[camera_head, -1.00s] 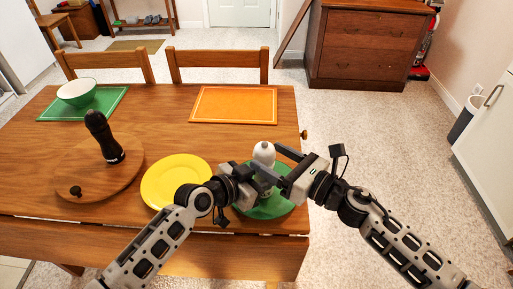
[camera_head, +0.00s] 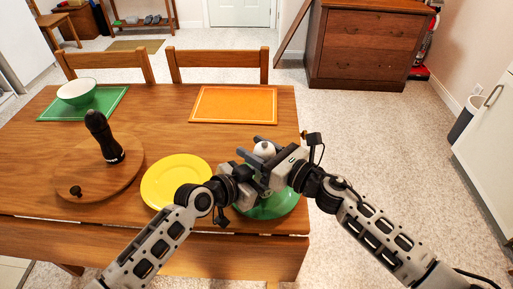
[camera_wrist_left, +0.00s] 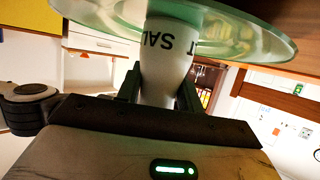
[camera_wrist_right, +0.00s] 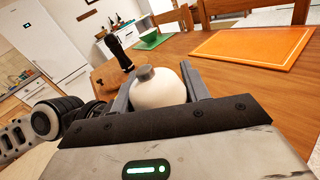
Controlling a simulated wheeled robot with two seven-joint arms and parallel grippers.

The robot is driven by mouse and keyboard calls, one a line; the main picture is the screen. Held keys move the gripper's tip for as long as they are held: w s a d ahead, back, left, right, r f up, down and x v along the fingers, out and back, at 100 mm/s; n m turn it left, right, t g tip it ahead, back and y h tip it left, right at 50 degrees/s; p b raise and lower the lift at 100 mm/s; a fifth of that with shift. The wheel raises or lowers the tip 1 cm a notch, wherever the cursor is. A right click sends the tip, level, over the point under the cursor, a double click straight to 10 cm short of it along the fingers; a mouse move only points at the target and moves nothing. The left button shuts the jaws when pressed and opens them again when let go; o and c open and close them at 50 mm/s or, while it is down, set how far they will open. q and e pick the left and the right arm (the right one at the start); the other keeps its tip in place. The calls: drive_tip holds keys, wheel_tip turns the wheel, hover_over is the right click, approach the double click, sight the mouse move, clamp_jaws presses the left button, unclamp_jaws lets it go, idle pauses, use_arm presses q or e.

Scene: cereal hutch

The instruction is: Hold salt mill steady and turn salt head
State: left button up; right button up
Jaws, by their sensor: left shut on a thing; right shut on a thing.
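The white salt mill stands at the green plate (camera_head: 272,208) near the table's front right corner. Its round white head (camera_head: 264,147) shows above my grippers. In the left wrist view its white body (camera_wrist_left: 165,55), with upside-down "SALT" lettering, is between the fingers of my left gripper (camera_wrist_left: 160,92), which is shut on it. In the right wrist view my right gripper (camera_wrist_right: 158,92) is shut on the round head (camera_wrist_right: 157,90), which has a grey knob on top. In the head view my right gripper (camera_head: 264,155) hides much of the mill.
A yellow plate (camera_head: 176,181) lies left of the grippers. A black mill (camera_head: 103,138) stands on a round wooden board (camera_head: 72,168) further left. A green bowl (camera_head: 77,92) and an orange placemat (camera_head: 234,105) are at the back. The table's middle is clear.

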drive_tip(key=shift+m+t, duration=0.3)
drive_tip(key=m+t+h, duration=0.2)
drive_tip(key=h, duration=0.1)
drive_tip(key=m+t+h, duration=0.2)
drive_tip(key=shift+w+d, duration=0.25)
drive_tip(key=shift+d, duration=0.1)
drive_tip(key=o, duration=1)
drive_tip(key=v, duration=1.2)
drive_tip(key=shift+a, duration=0.1)
